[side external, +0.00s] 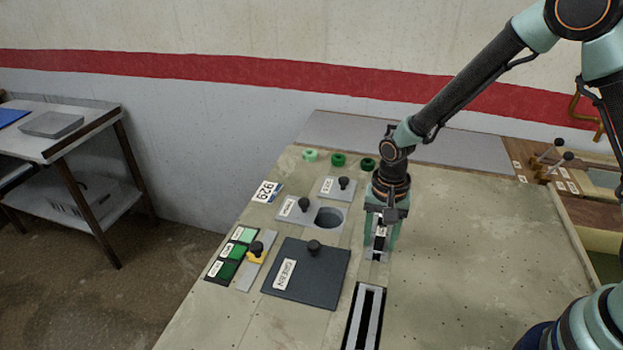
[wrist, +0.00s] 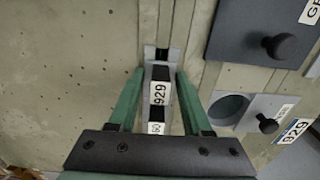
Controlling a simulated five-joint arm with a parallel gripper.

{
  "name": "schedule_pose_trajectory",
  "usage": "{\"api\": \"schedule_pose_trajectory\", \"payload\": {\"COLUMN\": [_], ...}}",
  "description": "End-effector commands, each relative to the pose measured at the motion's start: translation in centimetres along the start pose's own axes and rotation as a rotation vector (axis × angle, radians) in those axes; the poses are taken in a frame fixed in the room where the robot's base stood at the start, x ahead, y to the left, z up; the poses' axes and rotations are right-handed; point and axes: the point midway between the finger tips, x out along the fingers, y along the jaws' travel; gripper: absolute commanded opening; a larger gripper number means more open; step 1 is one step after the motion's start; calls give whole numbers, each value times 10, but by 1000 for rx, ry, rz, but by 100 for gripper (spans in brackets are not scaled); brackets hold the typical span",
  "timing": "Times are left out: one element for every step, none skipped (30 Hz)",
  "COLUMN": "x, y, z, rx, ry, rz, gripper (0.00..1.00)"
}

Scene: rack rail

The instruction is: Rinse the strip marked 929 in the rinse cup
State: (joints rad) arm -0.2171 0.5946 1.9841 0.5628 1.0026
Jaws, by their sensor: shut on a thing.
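The strip marked 929 (wrist: 160,93) stands in a narrow grey rail (wrist: 155,50), between my gripper's green fingers. My gripper (wrist: 160,82) is shut on this strip; it also shows from the side (side external: 380,238), low over the rail. A second labelled dark piece (wrist: 156,128) sits just behind the 929 strip; its marking is only partly readable. A round dark opening in a grey plate, seemingly the rinse cup (side external: 328,217), lies left of my gripper in the side view. It also shows at right in the wrist view (wrist: 229,108).
A dark knobbed lid (side external: 300,275) lies before the opening, with another slotted rail (side external: 366,315) to its right. The right tabletop is clear.

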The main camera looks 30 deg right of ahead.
Motion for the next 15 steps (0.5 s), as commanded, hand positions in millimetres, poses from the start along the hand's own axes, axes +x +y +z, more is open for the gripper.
{"api": "schedule_pose_trajectory", "payload": {"x": [0,-1,-1,-2,-3,-5,-7,-9,-12,-14,-17,-21,-24,-26,-30], "y": [0,0,0,0,0,0,-1,-1,-1,-1,-1,-1,-1,-1,0], "z": [0,0,0,0,0,0,0,0,0,0,0,0,0,0,0], "rx": [0,0,0,0,0,0,0,0,0,0,0,0,0,0,0], "ry": [0,0,1,1,1,1,1,1,1,2,2,1,2,2,1], "rz": [-1,-1,-1,-1,-1,-1,-2,-2,-2,-3,-3,-2,-3,-3,-2], "gripper": [9,9,9,9,9,9,9,9,9,9,9,9,9,9,9]}}
